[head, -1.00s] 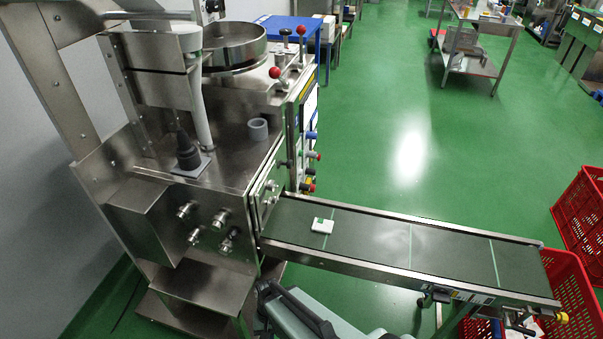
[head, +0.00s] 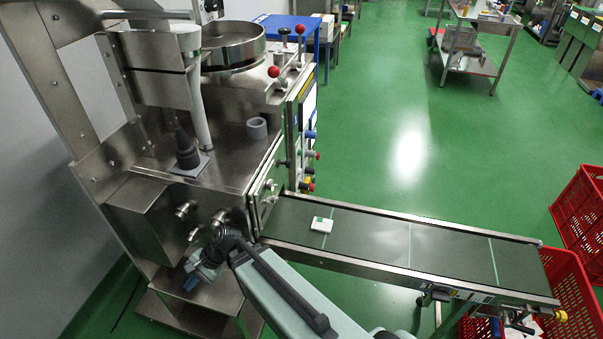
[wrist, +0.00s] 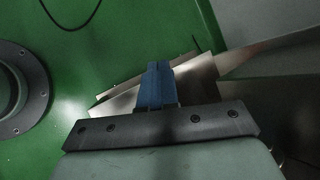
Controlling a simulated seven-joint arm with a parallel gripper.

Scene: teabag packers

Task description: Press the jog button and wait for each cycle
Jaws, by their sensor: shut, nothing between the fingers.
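The steel teabag packing machine (head: 232,165) stands at the left in the head view. Several coloured buttons or knobs sit along its right side, among them a blue one (head: 310,134) and a red one (head: 308,187). I cannot tell which is the jog button. A white teabag packet (head: 321,224) with a green mark lies near the machine end of the dark conveyor belt (head: 375,241). My gripper (head: 192,281) is low in front of the machine, beside its lower steel step. Its blue fingers (wrist: 157,85) are shut and empty in the wrist view.
Steel knobs (head: 186,209) stick out of the machine's front panel just above my gripper. Red crates (head: 579,213) stand at the far right, past the conveyor's end. Open green floor (head: 400,120) lies behind the conveyor.

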